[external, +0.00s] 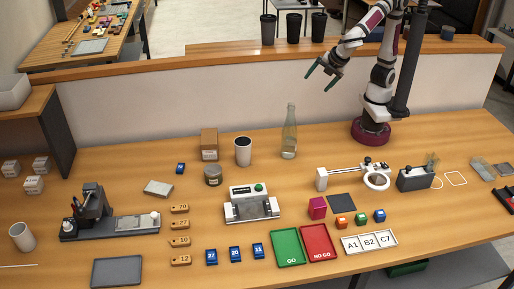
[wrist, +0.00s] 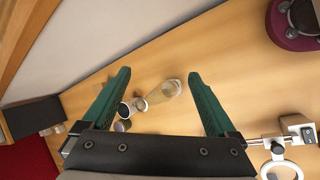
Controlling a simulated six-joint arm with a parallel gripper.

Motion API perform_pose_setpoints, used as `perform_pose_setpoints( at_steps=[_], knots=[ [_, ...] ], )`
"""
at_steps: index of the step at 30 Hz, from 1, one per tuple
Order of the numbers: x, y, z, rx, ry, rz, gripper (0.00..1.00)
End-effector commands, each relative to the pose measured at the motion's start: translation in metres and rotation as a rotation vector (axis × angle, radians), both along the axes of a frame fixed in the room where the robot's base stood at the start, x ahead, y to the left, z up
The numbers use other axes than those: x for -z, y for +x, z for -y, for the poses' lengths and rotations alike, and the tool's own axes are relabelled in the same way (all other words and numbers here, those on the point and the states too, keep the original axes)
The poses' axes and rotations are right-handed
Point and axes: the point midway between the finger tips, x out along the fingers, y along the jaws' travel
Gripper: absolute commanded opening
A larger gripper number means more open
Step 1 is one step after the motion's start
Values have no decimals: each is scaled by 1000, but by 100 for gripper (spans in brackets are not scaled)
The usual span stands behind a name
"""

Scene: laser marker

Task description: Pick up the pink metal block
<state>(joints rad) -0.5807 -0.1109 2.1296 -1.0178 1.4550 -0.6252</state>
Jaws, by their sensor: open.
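The pink metal block (external: 317,208) sits on the wooden table, left of a dark square pad (external: 342,203) and behind the red NO GO tray (external: 318,243). I cannot make it out in the wrist view. My gripper (external: 326,78) is raised high above the back of the table, well above and behind the block. Its green fingers are spread apart with nothing between them, as the wrist view (wrist: 160,92) also shows.
A glass bottle (external: 289,135) and a white cup (external: 243,151) stand behind the block. A ring magnifier (external: 376,181) is just behind and right of it. Small orange, green and blue cubes (external: 360,219) lie to its right. A marking device (external: 251,205) stands left.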

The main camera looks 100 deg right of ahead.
Motion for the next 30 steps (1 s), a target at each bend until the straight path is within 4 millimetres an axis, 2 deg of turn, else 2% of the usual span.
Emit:
perform_pose_setpoints(
  at_steps=[1,2,3,5,6,8,9,11,12,13,15,16,18,23,27,30],
  knots=[
    [0,27,-34,-261,-129,-9,92],
    [-2,44,-58,-432,-220,-9,92],
    [-3,61,-95,-654,-344,-6,92],
    [-4,76,-156,-957,-528,8,92],
    [-2,79,-198,-1139,-649,22,92],
    [1,73,-262,-1388,-832,50,92],
    [5,62,-301,-1534,-951,72,92],
    [12,41,-354,-1717,-1119,111,92],
    [48,43,-352,-1728,-1137,94,92],
    [70,44,-349,-1722,-1132,92,92],
    [109,45,-349,-1716,-1126,97,92],
    [121,45,-349,-1714,-1124,100,92],
    [142,45,-349,-1709,-1120,105,92],
    [176,45,-348,-1709,-1118,105,92],
    [215,45,-347,-1706,-1118,104,92],
    [234,45,-347,-1706,-1117,106,92]
  ],
)
